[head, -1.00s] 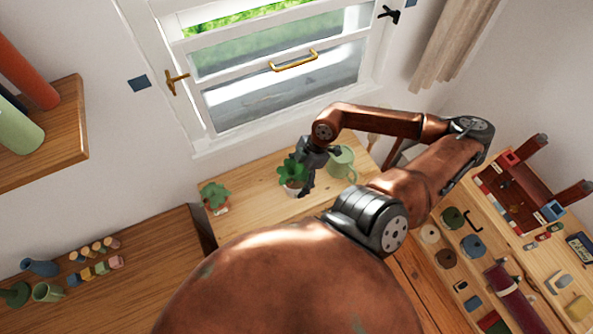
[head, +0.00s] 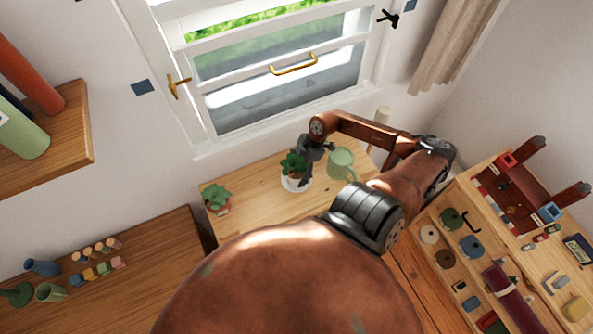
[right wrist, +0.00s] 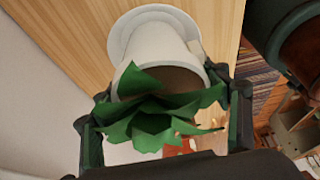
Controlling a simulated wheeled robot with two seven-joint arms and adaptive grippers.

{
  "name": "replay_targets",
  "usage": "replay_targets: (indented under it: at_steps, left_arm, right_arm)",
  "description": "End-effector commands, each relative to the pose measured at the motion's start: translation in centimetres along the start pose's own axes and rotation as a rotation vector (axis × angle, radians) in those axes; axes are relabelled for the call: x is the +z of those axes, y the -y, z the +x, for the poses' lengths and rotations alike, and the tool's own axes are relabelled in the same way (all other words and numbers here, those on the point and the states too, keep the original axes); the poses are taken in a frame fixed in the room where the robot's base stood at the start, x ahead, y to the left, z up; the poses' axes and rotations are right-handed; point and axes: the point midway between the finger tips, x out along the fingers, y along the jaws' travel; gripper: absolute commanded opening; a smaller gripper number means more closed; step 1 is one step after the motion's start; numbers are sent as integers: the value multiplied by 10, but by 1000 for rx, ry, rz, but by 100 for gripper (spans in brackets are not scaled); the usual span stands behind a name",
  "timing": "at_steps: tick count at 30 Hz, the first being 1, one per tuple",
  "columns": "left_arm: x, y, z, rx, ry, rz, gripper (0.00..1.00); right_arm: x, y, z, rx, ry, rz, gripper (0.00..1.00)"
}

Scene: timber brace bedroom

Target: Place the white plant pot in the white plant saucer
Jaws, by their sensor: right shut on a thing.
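The white plant pot (head: 291,178), holding a green leafy plant, is on the light wooden table below the window. My right gripper (head: 307,167) is shut on the pot, with its fingers on either side near the rim in the right wrist view (right wrist: 164,110). The white plant saucer (right wrist: 117,42) shows in the right wrist view at the base of the white pot (right wrist: 155,48). The pot's base overlaps the saucer there and looks roughly upright over it; I cannot tell whether they touch. My left gripper is out of view.
A second small plant (head: 217,197) in a reddish pot stands at the table's left end. The window (head: 285,75) is behind. Bare table (head: 255,180) lies between the two plants.

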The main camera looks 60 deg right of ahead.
Motion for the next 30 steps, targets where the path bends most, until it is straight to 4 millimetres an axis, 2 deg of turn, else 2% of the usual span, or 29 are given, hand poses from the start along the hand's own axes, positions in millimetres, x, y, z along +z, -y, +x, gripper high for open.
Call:
replay_targets:
  at_steps: [13, 14, 21, 30]
  left_arm:
    - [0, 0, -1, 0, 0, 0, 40]
    - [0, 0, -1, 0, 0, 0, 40]
    - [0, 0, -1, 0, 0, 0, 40]
    - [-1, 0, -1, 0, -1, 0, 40]
  right_arm:
    - [1, -1, 5, 3, -2, -2, 18]
    - [2, 0, 6, 1, 0, -2, 71]
    - [2, 0, 6, 1, 0, -2, 87]
    - [1, 0, 4, 1, 0, -2, 87]
